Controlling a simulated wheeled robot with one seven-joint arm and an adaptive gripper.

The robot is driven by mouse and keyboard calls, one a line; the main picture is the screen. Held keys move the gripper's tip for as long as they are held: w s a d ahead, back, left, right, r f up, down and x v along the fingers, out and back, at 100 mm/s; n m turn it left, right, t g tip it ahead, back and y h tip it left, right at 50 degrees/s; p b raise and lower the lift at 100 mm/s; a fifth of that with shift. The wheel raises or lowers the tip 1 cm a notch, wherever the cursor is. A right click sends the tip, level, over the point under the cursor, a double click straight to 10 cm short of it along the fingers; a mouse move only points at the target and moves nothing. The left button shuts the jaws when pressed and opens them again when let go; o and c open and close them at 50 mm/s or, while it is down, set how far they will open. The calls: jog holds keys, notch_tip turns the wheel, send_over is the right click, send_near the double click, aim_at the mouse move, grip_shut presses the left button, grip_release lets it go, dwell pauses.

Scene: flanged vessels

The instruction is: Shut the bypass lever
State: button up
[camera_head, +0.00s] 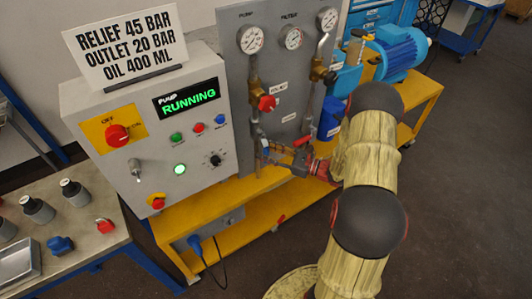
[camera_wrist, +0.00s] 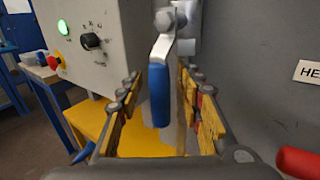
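A lever with a blue grip (camera_wrist: 160,95) hangs down from a metal valve fitting (camera_wrist: 165,20) in the wrist view. No bypass label is readable on it. My gripper (camera_wrist: 162,115) is open, with its two yellow and black fingers on either side of the blue grip. Gaps show between the grip and both fingers. In the head view my gripper (camera_head: 284,157) is at the lower pipework of the grey panel, and the lever is largely hidden there.
A red handle (camera_wrist: 298,162) is close on the right, beside a partly visible "HE" label (camera_wrist: 309,72). The grey control box (camera_head: 150,145) reading "RUNNING" stands left. Gauges and pipes cover the grey panel (camera_head: 285,75). A blue pump (camera_head: 395,52) is behind right.

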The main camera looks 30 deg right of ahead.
jog(key=shift+c, duration=1.2)
grip_shut()
